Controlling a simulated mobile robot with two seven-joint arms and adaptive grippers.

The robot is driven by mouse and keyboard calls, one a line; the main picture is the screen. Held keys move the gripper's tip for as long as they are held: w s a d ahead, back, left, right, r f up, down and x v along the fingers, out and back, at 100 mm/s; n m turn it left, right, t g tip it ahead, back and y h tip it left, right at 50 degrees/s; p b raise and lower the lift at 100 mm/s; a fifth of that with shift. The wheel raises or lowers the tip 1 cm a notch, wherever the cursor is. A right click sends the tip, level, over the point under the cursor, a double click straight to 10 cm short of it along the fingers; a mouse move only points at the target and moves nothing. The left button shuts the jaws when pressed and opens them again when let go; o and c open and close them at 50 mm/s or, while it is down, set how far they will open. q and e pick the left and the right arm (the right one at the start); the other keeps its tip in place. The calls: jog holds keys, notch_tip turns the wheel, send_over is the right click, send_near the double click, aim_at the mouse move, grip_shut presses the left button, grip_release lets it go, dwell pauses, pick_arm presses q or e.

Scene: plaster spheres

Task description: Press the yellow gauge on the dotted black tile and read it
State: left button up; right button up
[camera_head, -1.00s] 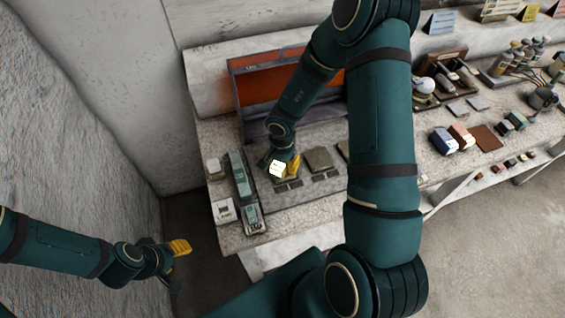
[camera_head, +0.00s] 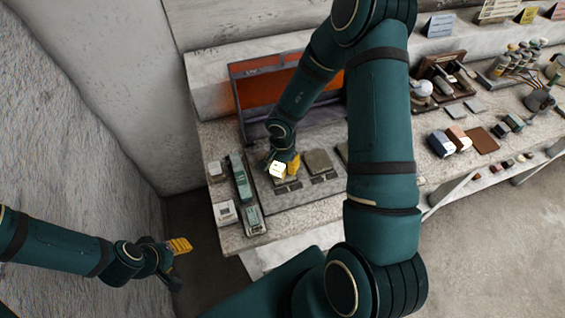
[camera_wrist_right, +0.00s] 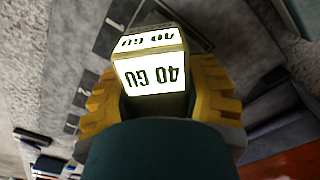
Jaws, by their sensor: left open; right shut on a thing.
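The gauge (camera_head: 277,170) is a small block with a lit white display, over the near-left part of the grey tray. In the right wrist view the gauge (camera_wrist_right: 150,65) reads "40 GU" on two of its faces. My right gripper (camera_head: 285,167), with yellow fingers, is shut on it from both sides. A dark tile (camera_head: 288,186) shows just below the gauge. My gripper hides the contact, so I cannot tell whether they touch, and no dots can be made out. My left gripper (camera_head: 174,262) is open and empty, off the table at lower left.
A grey tile (camera_head: 318,161) lies right of the gauge. Green instruments (camera_head: 240,177) and a small white box (camera_head: 225,212) lie left. An orange-lined case (camera_head: 265,90) stands behind. Blocks and bottles crowd the right side. My right arm hides the middle of the table.

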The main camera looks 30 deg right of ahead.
jog(key=shift+r+p, duration=1.7)
jog(key=shift+p, duration=0.1)
jog(key=shift+r, duration=1.15)
